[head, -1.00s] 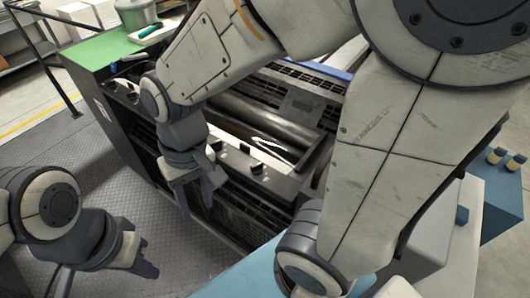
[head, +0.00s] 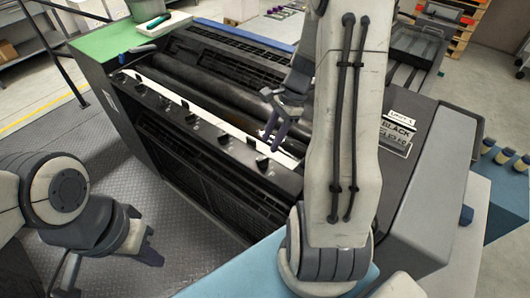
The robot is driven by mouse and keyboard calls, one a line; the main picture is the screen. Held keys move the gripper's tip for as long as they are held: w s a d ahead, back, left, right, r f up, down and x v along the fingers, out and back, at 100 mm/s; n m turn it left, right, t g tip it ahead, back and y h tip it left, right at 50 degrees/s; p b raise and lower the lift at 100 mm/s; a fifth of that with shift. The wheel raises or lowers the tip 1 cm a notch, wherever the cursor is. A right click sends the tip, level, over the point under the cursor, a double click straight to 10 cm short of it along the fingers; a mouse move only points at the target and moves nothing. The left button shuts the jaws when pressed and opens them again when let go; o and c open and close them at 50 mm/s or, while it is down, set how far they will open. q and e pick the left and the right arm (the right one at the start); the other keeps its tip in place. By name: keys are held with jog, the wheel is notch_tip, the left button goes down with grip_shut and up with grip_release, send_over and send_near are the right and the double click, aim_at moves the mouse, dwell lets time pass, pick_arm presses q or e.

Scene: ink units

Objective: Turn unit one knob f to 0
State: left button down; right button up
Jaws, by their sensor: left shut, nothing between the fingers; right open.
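The ink unit (head: 205,165) is a dark machine with a sign (head: 398,128) that appears to read UNIT 1, BLACK. A row of several small black knobs runs along its front ledge, one of them a knob (head: 223,139) near the middle right and another knob (head: 262,163) at the right end of those visible. Letters and pointer settings are too small to read, so I cannot tell which is f. My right gripper (head: 273,136) is open and empty, pointing down above the ledge near the right-end knob, apparently apart from it. My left gripper (head: 150,256) is shut and empty, low at left.
Dark rollers (head: 225,97) lie behind the knobs along a bright strip. A green top (head: 115,42) is at the unit's far left end. My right arm hides part of the unit's right side. Checkered floor (head: 95,165) in front is clear.

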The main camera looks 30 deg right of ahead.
aim_at(263, 158)
jog(key=x, duration=0.6)
jog(key=shift+a+f, duration=0.1)
jog(key=shift+f, duration=0.05)
grip_shut()
